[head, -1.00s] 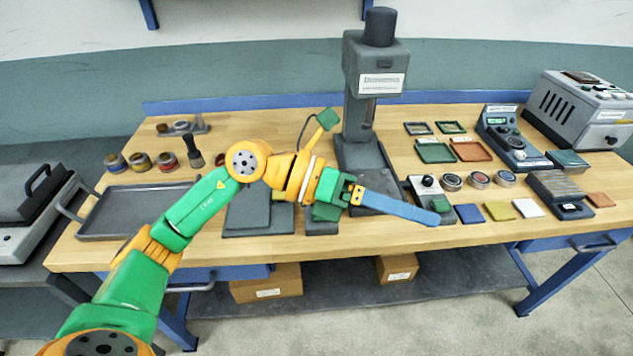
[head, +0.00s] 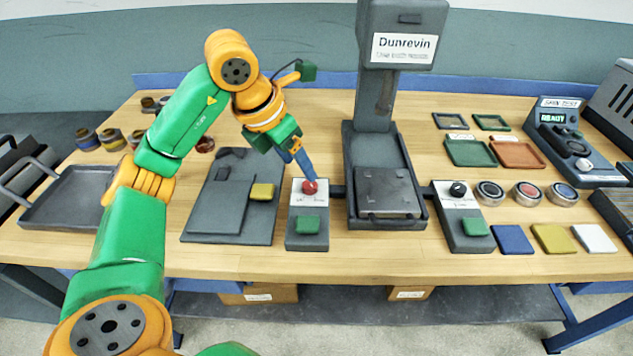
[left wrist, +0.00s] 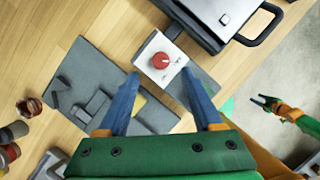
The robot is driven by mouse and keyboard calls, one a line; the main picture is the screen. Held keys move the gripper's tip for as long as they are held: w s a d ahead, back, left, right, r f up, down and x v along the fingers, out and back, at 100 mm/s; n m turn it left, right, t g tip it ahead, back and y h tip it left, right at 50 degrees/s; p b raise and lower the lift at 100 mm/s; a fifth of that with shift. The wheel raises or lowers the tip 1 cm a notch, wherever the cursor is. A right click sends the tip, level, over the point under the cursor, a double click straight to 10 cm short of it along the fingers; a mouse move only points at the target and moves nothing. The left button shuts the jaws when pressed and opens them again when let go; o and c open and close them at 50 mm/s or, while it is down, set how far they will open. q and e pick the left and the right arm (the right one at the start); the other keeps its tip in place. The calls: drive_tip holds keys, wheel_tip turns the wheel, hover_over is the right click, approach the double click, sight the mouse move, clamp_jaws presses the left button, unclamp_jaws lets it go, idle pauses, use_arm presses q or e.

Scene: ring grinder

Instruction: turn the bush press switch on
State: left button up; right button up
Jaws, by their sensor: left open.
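A control box with a red knob (head: 310,187) on its white top panel and a green block at its front stands just left of the grey press (head: 395,90). A second box with a black knob (head: 458,189) stands to the right of the press. My left gripper (head: 306,176) points down at the red knob, its blue fingers right by it. In the left wrist view the red knob (left wrist: 161,61) lies between and just beyond the open fingertips (left wrist: 160,73). I cannot tell whether they touch it. My right gripper (left wrist: 268,103) shows small at the right of that view.
A dark plate with a yellow block (head: 262,191) lies left of the red-knob box. A tray (head: 65,205) is at the far left. Coloured tiles (head: 513,240), round tins (head: 490,191) and shallow trays (head: 470,153) lie on the right. The table front is clear.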

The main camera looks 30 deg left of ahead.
sight(310, 184)
use_arm(q)
drive_tip(key=x, duration=0.6)
drive_tip(key=shift+w+d+f, duration=0.1)
drive_tip(key=shift+w+f, duration=0.05)
drive_tip(key=shift+f, duration=0.15)
clamp_jaws()
